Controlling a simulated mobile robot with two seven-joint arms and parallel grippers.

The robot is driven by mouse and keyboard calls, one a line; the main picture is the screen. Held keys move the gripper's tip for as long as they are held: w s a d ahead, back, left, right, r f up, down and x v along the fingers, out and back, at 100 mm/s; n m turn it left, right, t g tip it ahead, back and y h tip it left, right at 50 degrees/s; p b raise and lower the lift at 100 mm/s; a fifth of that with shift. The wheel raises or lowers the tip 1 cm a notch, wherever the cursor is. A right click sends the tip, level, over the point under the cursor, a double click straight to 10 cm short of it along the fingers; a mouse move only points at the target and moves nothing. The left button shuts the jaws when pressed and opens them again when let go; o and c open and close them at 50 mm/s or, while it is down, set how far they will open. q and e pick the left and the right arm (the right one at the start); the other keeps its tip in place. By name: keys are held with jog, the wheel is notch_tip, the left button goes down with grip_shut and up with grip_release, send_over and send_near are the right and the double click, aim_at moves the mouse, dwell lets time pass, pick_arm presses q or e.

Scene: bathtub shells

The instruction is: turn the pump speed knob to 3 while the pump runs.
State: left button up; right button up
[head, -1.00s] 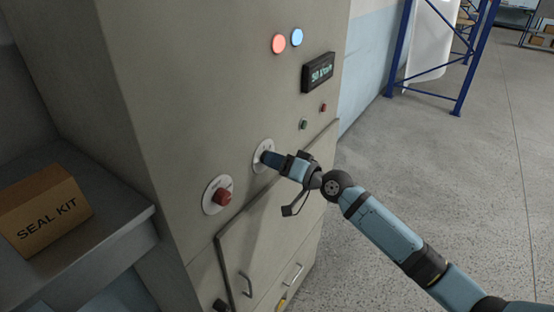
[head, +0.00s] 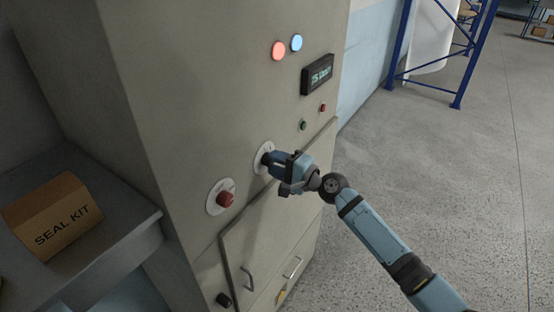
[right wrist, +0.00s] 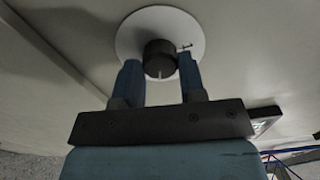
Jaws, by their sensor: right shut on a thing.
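The pump speed knob is a dark round knob (right wrist: 159,59) on a white dial plate (right wrist: 128,36) on the cabinet front. My right gripper (right wrist: 160,78) is shut on it, one blue finger on each side. In the head view the same gripper (head: 272,160) hides the knob and part of its dial plate (head: 259,155). A white mark shows on the knob's face; I cannot read the dial number. The small display (head: 318,75) on the cabinet is lit, its text too blurred to read surely. My left gripper is not in view.
A red knob (head: 224,198) on a white plate sits left of the gripped knob. Green (head: 303,125) and red (head: 323,107) buttons sit above. Red (head: 278,51) and blue (head: 296,43) lamps are lit. A seal kit box (head: 52,215) stands on a shelf at left. The floor at right is clear.

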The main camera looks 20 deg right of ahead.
jog(key=shift+m+p, duration=0.5)
jog(key=shift+m, duration=0.6)
jog(key=o, duration=0.9)
